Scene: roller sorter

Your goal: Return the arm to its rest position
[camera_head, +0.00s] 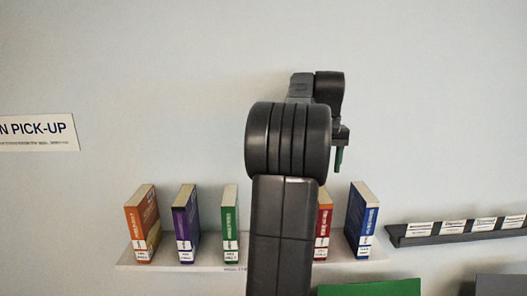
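My arm rises through the middle of the head view and bends over near the top. My gripper (340,150) is small and seen from the side, to the right of the arm's big joint, pointing down. A narrow green strip shows at its tip; I cannot tell whether it is part of the fingers or something held. The gripper is above the shelf of books and apart from them in the picture. Whether the fingers are open or shut is hidden.
A pale wall shelf (210,265) bears upright orange (142,228), purple (186,225), green (230,225), red (323,228) and blue (362,222) books. A dark ledge (440,238) with labels is at right. A pick-up sign (40,133) hangs left. Green (370,288) and grey (500,285) surfaces show below.

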